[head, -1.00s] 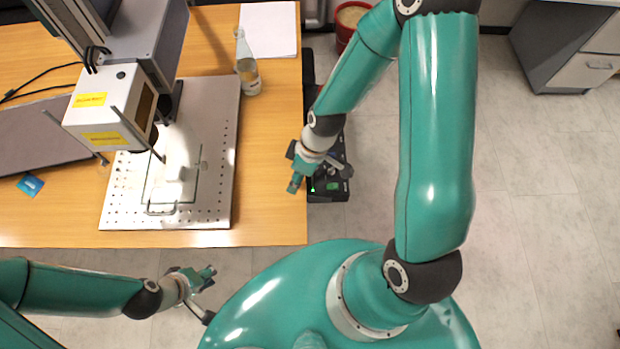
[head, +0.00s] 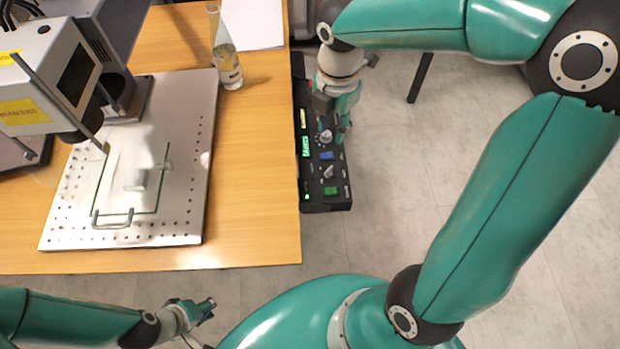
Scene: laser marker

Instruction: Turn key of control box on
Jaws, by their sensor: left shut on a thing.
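The control box (head: 312,203) is a long black panel beside the table's right edge. It has dark knobs with pale tops, a blue patch, and green lit labels. One knob (head: 329,172) is in plain view, and another (head: 326,137) is just below my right gripper's fingers. My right gripper (head: 334,124) is over the upper part of the box. It hides that part, and I cannot make out the key, the finger gap or any contact. My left gripper (head: 207,307) is low, before the table and far from the box. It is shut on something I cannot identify.
The wooden table (head: 255,200) carries a perforated metal plate (head: 190,150), a laser head (head: 40,80), a clear bottle (head: 228,68) and white paper (head: 255,22). Open tiled floor (head: 410,170) lies right of the box.

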